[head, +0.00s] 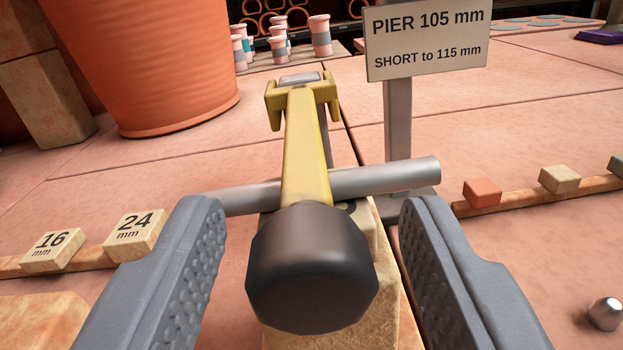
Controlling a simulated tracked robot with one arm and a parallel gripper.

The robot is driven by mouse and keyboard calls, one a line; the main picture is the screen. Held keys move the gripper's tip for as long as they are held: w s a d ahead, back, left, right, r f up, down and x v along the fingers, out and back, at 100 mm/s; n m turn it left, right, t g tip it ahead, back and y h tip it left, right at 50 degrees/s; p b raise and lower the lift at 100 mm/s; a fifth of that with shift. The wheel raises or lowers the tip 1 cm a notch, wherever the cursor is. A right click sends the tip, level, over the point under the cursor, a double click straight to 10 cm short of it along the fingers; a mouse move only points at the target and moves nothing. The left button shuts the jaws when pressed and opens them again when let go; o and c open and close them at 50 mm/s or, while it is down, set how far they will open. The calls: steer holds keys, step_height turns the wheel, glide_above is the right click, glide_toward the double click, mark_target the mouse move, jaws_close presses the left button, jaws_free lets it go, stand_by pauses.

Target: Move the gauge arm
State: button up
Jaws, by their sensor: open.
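The gauge arm (305,150) is a yellow bar with a forked far end and a dark rounded knob (312,268) at the near end. It lies across a grey horizontal rod (385,181) above a pale block (385,265). My gripper (312,225) is open, with one grey ridged finger on each side of the knob. A gap shows between the knob and each finger. The underside of the knob and part of the block are hidden.
A sign reading "PIER 105 mm, SHORT to 115 mm" (428,40) stands on a grey post behind. Blocks marked 16 (52,250) and 24 (134,235) sit left. Small coloured blocks (482,192) line a strip at right. A large terracotta pot (150,60) stands back left.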

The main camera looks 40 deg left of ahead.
steer(key=shift+w+a, duration=0.25)
steer(key=shift+w, duration=0.1)
